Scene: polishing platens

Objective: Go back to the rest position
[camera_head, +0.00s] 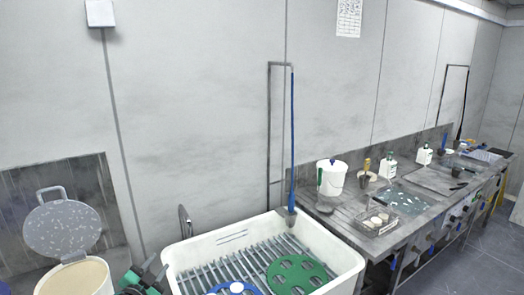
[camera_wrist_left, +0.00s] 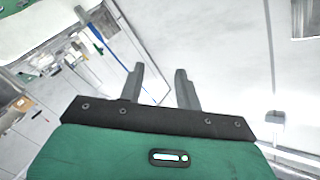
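My left gripper (camera_head: 150,270) shows at the bottom edge of the head view, left of the white bin. In the left wrist view my left gripper (camera_wrist_left: 160,82) has its two grey fingers apart, with nothing between them. My right gripper is in neither view. A green platen (camera_head: 297,273) with holes lies on the slatted rack in the white bin (camera_head: 340,273). A blue piece (camera_head: 236,287) beside it is cut off by the lower picture edge.
A round speckled lid (camera_head: 62,229) stands open above a cream tub (camera_head: 75,280) at the left. A metal bench (camera_head: 405,231) runs along the wall at the right, carrying a white bucket (camera_head: 332,179), bottles and a wire basket (camera_head: 376,222). Clear floor (camera_head: 480,260) lies at the far right.

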